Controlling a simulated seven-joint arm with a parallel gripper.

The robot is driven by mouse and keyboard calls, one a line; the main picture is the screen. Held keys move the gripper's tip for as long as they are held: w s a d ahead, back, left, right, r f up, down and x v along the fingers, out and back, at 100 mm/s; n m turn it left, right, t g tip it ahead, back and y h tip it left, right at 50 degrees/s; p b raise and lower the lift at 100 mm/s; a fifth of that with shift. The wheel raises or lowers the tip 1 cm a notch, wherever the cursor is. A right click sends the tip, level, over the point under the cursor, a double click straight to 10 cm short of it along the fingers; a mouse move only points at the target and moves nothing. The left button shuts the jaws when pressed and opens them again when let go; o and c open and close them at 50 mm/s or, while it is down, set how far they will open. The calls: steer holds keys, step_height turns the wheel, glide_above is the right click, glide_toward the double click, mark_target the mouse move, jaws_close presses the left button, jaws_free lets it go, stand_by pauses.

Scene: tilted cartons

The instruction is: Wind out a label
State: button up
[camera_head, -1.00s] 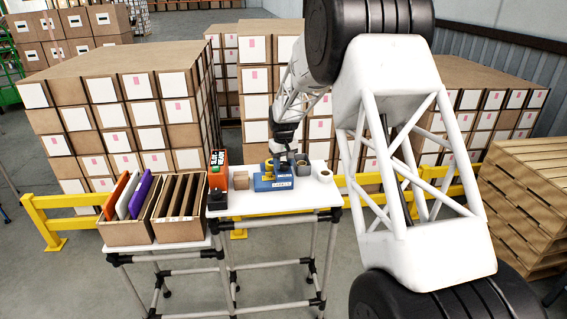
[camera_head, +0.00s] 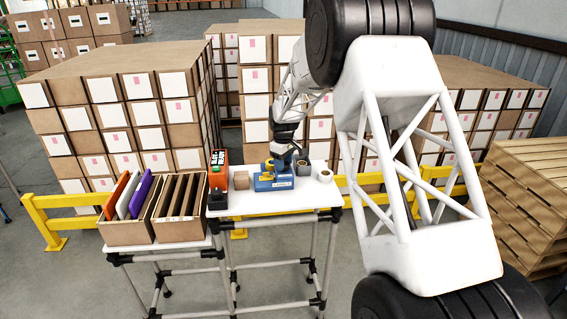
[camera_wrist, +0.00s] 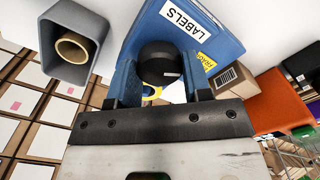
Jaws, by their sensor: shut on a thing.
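The blue label dispenser (camera_head: 285,184) stands on the white table, with a yellow part (camera_head: 268,165) on its top left. In the wrist view the dispenser (camera_wrist: 215,25) shows large "LABELS" lettering. My gripper (camera_head: 281,163) is at the top of the dispenser. In the wrist view its two blue fingers (camera_wrist: 160,72) stand either side of a round black knob (camera_wrist: 158,56) at the dispenser and are shut on it. A yellow and white part shows behind the knob, mostly hidden. I cannot make out a wound-out label.
A small brown carton (camera_head: 241,180) and an orange-black box (camera_head: 218,178) stand left of the dispenser. Crates (camera_head: 127,234) with upright panels stand further left.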

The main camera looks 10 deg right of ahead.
steer(key=o, duration=0.9)
steer(key=shift+o, duration=0.2)
steer(key=shift+r, duration=3.9)
